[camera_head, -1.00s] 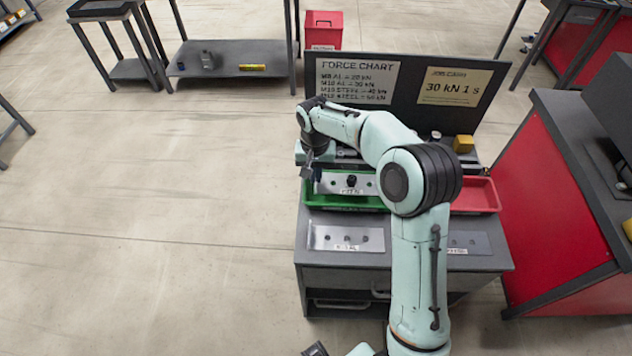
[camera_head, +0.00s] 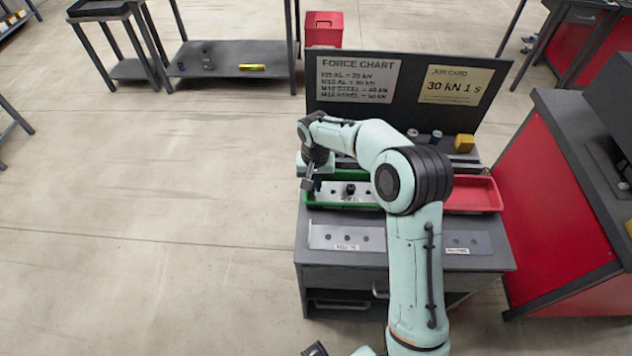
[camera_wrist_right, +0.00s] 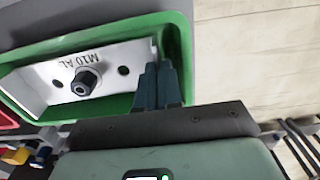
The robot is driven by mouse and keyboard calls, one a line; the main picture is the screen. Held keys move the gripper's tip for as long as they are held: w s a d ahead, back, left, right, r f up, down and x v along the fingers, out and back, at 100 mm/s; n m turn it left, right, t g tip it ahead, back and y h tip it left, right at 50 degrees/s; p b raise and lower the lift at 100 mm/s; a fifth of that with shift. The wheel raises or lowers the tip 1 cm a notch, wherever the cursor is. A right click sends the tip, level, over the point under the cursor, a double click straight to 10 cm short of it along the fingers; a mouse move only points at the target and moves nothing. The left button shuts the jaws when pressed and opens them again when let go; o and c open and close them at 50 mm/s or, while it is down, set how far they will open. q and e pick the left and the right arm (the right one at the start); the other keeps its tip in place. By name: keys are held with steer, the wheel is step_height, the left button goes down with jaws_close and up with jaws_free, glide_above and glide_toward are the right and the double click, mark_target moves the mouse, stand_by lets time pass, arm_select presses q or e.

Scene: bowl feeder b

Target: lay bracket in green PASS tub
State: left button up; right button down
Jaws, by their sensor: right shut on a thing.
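The bracket (camera_head: 346,193) is a pale metal plate with holes and a dark nut. In the right wrist view the bracket (camera_wrist_right: 50,88), labelled M10 AL, lies within the walls of the green tub (camera_wrist_right: 184,22). The green tub (camera_head: 306,199) stands on the bench, partly hidden by my right arm. My right gripper (camera_head: 311,184) is at the tub's left end; in the wrist view its fingers (camera_wrist_right: 158,80) are shut on the bracket's end. Whether the bracket rests on the tub floor I cannot tell. My left gripper is not clearly in view.
A red tub (camera_head: 474,194) stands to the right of the green one. Flat plates (camera_head: 346,238) lie on the bench front. A dark board with a force chart (camera_head: 358,79) and job card (camera_head: 455,86) stands behind. A yellow block (camera_head: 464,143) sits at back right.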

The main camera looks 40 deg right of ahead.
steer(key=c, duration=1.6)
jaws_free()
steer(key=shift+d+f, duration=0.1)
steer(key=shift+f, duration=0.05)
arm_select(q)
steer(key=shift+w+r+p, duration=0.3)
steer(key=shift+r+p, duration=0.2)
steer(key=shift+r, duration=0.05)
steer(key=shift+w+r+p, duration=0.25)
steer(key=shift+r+p, duration=0.25)
steer(key=shift+r, duration=0.05)
arm_select(e)
step_height(320, 180, up, 13)
arm_select(q)
steer(key=shift+a, duration=0.1)
